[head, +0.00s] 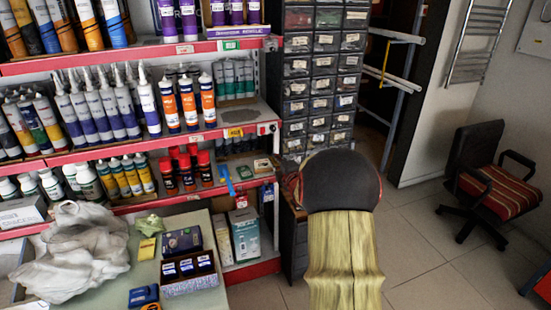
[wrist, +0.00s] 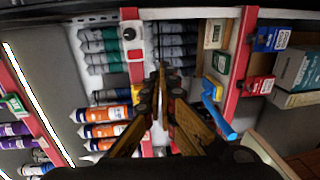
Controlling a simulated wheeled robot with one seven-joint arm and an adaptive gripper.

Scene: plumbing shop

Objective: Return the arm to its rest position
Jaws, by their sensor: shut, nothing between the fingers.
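My gripper (wrist: 162,72) shows in the wrist view, its two brown and dark fingers running up from the bottom edge and meeting at their tips. It is shut and empty. It points toward the shop shelves, which appear turned sideways in that view. In the head view, my arm (head: 341,235), with a dark rounded top and a yellowish lower part, rises at lower right of centre. The gripper itself cannot be made out there.
Red-edged shelves (head: 182,148) with tubes and bottles fill the left. A drawer cabinet (head: 322,75) stands behind my arm. A table (head: 112,297) with a white bag (head: 80,255) and boxes is at lower left. A chair (head: 490,180) stands right; floor (head: 425,262) between is clear.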

